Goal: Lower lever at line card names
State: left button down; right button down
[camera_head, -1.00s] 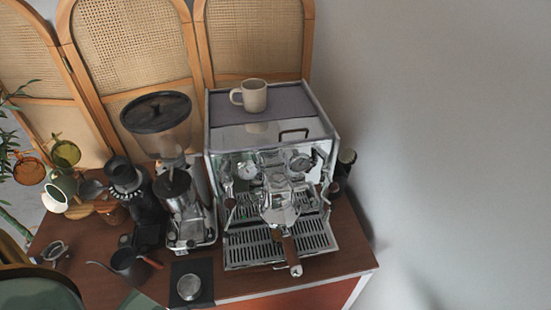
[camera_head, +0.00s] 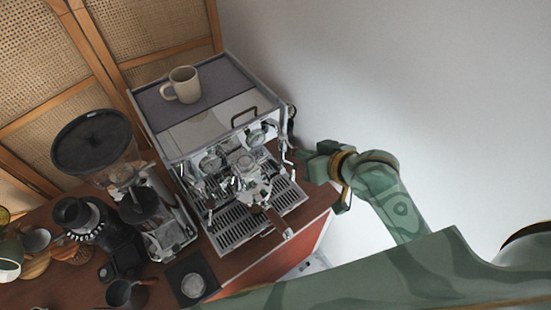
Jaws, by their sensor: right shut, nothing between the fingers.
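The chrome espresso machine (camera_head: 190,135) stands on the wooden cart top. A dark-handled portafilter (camera_head: 274,221) sticks out of its group head over the drip tray. Small chrome control parts (camera_head: 287,152) show at the front right edge of the machine; I cannot tell which is the lever named on the line card. No line card can be made out. My right gripper (camera_head: 312,164) is just right of the machine's front right corner, shut and empty. Its fingertips are small, and I cannot tell whether they touch anything. My left gripper is not in view.
A beige mug (camera_head: 183,85) stands on top of the machine. A grinder (camera_head: 150,205) with a dark hopper lid is close on its left. A tamper (camera_head: 193,285) lies on a black mat at the front edge. A bare wall (camera_head: 400,70) is to the right.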

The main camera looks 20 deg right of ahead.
send_over(274, 164)
jog(key=d, duration=0.2)
notch_tip(274, 164, down, 6)
jog(key=f, duration=0.1)
jog(key=s+f, duration=0.1)
jog(key=shift+s+a+f, duration=0.1)
jog(key=shift+s+f, duration=0.15)
jog(key=shift+f, duration=0.1)
jog(key=shift+s+f, duration=0.25)
jog(key=shift+f, duration=0.05)
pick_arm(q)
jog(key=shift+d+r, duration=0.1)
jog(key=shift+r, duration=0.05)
pick_arm(e)
jog(key=shift+w+f, duration=0.1)
